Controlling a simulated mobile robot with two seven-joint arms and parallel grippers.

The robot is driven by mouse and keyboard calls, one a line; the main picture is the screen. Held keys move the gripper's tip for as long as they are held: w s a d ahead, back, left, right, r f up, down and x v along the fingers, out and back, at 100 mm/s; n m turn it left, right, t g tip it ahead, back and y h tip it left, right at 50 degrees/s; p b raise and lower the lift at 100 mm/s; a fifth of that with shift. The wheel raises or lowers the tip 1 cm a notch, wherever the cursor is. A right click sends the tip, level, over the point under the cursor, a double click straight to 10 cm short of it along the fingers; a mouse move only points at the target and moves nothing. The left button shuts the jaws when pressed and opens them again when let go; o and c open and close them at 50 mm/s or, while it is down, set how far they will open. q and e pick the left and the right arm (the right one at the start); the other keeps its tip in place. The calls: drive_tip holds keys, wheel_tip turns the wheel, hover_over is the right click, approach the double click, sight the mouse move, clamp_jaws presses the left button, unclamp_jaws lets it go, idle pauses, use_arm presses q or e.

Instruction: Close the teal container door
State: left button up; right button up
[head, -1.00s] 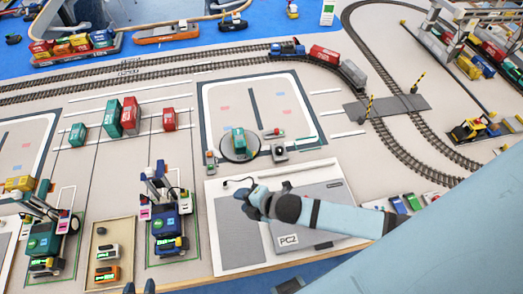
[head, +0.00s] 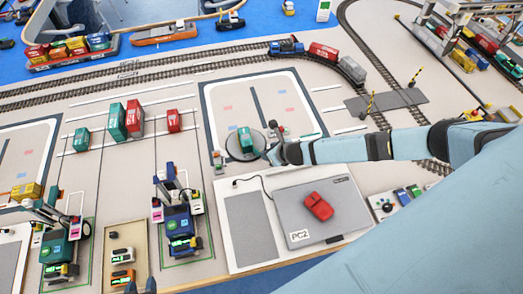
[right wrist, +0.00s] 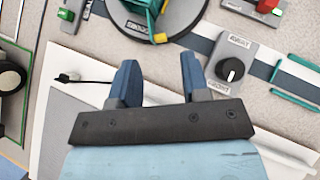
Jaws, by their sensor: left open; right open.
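A teal container (head: 244,137) stands on a dark round turntable (head: 240,157) in the head view. In the right wrist view its lower part (right wrist: 143,12) shows at the top edge with a yellow piece beside it. I cannot tell how far its door stands open. My right gripper (head: 271,155) is just right of the turntable in the head view. In the right wrist view the right gripper (right wrist: 158,76) is open and empty, apart from the container.
A grey box with a black knob (right wrist: 230,70) stands beside the turntable, near a red control (right wrist: 268,7). Other containers (head: 132,117) stand left.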

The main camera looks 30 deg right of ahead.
drive_tip(key=x, duration=0.6)
drive_tip(key=shift+w, duration=0.1)
drive_tip(key=shift+a, duration=0.1)
clamp_jaws()
